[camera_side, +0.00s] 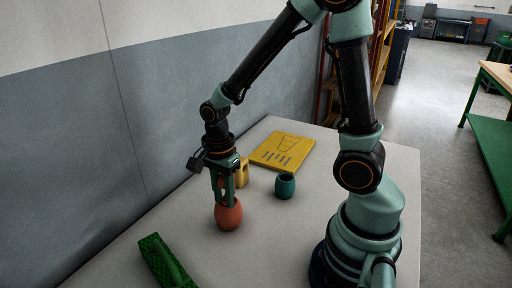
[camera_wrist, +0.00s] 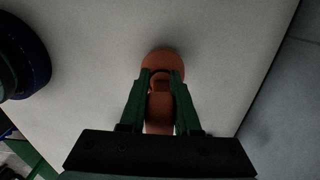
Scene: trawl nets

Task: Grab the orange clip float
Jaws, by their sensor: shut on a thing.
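The orange clip float (camera_side: 229,216) is a rounded orange body with a narrower upper part, and stands roughly upright at the table's left side in the side view. My gripper (camera_side: 224,200) points down over it, shut on its upper part. In the wrist view the float (camera_wrist: 162,62) shows between and beyond the two green fingers of my gripper (camera_wrist: 161,80), which press on it from both sides. I cannot tell whether the float's base touches the table.
A teal barrel-shaped float (camera_side: 285,187) stands to the right. A yellow block (camera_side: 242,172) stands behind my gripper, and a yellow board with a printed drawing (camera_side: 282,150) lies farther back. A green net-like piece (camera_side: 165,262) lies at the front left. A wall (camera_side: 70,150) runs along the left.

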